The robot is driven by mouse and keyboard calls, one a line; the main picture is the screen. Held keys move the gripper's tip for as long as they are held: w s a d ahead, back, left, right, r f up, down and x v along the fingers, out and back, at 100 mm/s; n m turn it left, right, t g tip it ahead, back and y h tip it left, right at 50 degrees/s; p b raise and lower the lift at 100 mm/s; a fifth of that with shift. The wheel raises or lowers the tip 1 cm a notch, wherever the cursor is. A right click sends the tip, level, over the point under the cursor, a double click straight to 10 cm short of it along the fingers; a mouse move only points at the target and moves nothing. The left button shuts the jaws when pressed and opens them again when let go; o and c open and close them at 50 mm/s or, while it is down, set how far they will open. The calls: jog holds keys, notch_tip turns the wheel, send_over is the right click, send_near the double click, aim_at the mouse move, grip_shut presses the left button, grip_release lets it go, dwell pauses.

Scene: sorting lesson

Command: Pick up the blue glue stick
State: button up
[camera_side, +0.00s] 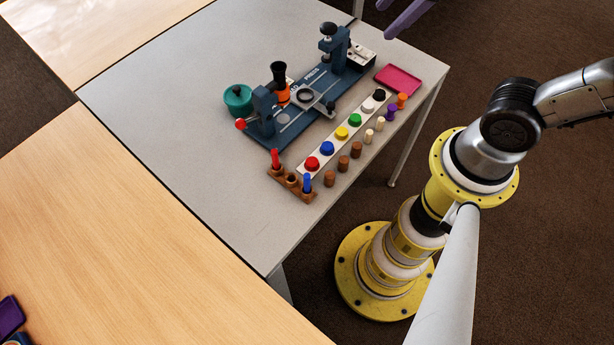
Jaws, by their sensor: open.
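A slim blue stick (307,183), which looks like the blue glue stick, stands upright in the right end of a small brown wooden holder (290,181). The holder is near the front edge of the grey table (180,130). A red stick (276,158) stands in the holder's left end, and a dark opening shows between the two. My gripper is not in view; my arm runs out of the right side of the picture.
A white strip with coloured knobs, including a blue one (327,148), lies just right of the holder. Brown pegs (330,178) stand along its front. A dark blue press (300,100), teal pot (238,100) and pink tray (398,80) are behind. The table's left is clear.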

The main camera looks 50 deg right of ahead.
jog(key=w+a+f+n+g, duration=0.2)
jog(key=w+a+f+n, duration=0.25)
jog(key=a+n, duration=0.25)
jog(key=n+g, duration=0.3)
jog(key=n, duration=0.3)
send_over(307, 176)
notch_tip(307, 176, down, 12)
jog(key=shift+h, duration=0.3)
notch_tip(307, 176, down, 13)
grip_shut()
